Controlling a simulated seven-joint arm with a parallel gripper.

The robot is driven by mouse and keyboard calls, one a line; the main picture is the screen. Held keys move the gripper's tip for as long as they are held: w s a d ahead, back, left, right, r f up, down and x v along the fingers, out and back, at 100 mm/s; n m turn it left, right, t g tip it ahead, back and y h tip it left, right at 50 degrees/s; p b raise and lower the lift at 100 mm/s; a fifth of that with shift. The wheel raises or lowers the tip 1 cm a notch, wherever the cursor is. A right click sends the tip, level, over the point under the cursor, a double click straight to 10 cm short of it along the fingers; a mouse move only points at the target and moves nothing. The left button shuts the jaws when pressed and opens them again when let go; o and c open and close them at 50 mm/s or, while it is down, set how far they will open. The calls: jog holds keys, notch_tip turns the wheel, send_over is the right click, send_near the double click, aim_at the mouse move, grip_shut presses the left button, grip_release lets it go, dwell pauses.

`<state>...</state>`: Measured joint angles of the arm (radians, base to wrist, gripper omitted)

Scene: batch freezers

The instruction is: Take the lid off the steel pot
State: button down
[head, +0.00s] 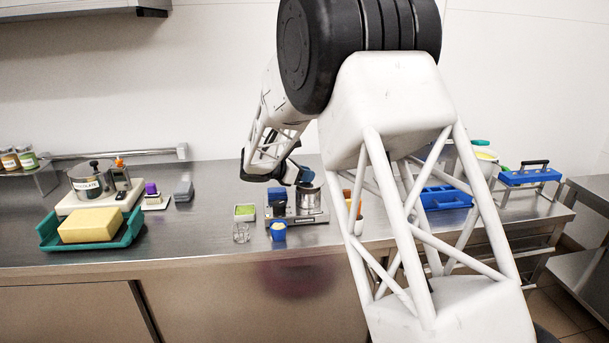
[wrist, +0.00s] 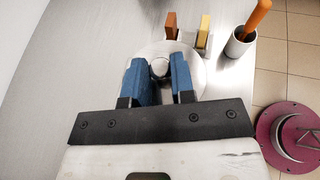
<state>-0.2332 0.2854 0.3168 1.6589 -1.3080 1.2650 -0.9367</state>
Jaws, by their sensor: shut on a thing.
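The steel pot (head: 309,198) stands on a steel unit near the middle of the counter in the head view. In the wrist view, its round steel lid (wrist: 196,72) lies below my gripper (wrist: 159,70). My gripper's blue fingers stand on either side of the lid's round knob (wrist: 159,67) and are shut on it. In the head view my gripper (head: 304,177) is directly above the pot, with the lid mostly hidden. I cannot tell whether any gap separates the lid from the pot's rim.
A small blue cup (head: 278,231), a white tub with green contents (head: 245,212) and a wire item (head: 241,233) stand left of the pot. A teal tray (head: 48,235) holds a yellow block. In the wrist view a cup with an orange handle (wrist: 240,46) stands near the counter edge.

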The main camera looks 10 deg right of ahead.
jog(key=s+r, duration=0.1)
jog(key=s, duration=1.2)
jog(key=shift+d+r, duration=0.15)
jog(key=shift+d, duration=0.1)
jog(key=shift+s, duration=0.1)
jog(key=shift+s, duration=0.1)
jog(key=s+d+f+n+t+y, duration=0.1)
jog(key=s+f+n+t, duration=0.1)
jog(key=s+f, duration=0.2)
jog(key=s+d+f+n+t+y, duration=0.1)
jog(key=s+f, duration=0.4)
jog(key=s, duration=0.5)
jog(key=shift+d+n+t+y, duration=0.3)
jog(key=shift+d+n+t, duration=0.1)
jog(key=shift+n+t, duration=0.45)
jog(key=w, duration=0.5)
jog(key=w+f, duration=0.1)
jog(key=w, duration=1)
jog(key=shift+a+f, duration=0.1)
jog(key=shift+f, duration=0.15)
jog(key=shift+f, duration=1.75)
